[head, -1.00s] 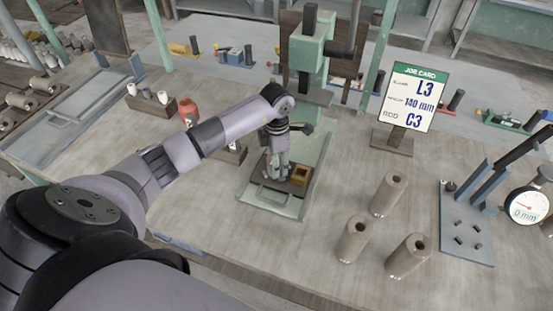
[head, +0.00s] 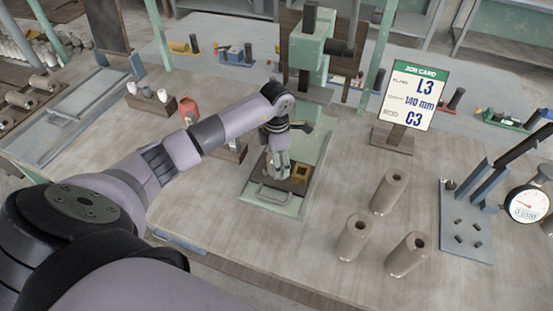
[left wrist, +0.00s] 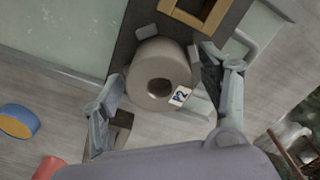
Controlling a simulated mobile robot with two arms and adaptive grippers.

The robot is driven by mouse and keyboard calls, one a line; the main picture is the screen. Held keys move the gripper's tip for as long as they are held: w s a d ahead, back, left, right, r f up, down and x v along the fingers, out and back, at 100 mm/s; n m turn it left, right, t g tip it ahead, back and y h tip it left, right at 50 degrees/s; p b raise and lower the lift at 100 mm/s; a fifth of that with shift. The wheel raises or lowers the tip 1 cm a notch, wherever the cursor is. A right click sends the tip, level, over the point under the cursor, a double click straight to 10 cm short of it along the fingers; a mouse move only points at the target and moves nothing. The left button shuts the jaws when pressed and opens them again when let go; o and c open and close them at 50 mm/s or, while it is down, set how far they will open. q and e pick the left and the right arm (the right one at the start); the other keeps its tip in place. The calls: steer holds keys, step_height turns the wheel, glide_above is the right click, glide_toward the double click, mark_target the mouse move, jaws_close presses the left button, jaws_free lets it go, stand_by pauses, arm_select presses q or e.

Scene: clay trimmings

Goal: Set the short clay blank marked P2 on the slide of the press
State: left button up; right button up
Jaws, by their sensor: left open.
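The short clay blank marked P2 (left wrist: 160,72) stands between the fingers of my left gripper (left wrist: 168,105) in the left wrist view. Its round hole faces the camera and its P2 label is on the near side. It appears to stand on the dark plate of the slide, beside small grey stops. My left gripper (head: 279,172) is open around it, over the slide (head: 262,205) of the green press (head: 309,50) in the head view. There the fingers largely hide the blank. My right gripper is not in view.
A square wooden frame (head: 300,174) sits on the slide beside my gripper. Several tall clay blanks (head: 389,190) stand to the right. The job card (head: 413,95) reads L3, 140 mm, C3. A gauge stand (head: 468,225) is at far right. A red jar (head: 189,110) stands left.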

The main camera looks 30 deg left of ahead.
arm_select(q)
step_height(320, 180, up, 12)
steer(key=b, duration=0.3)
steer(key=shift+b, duration=0.3)
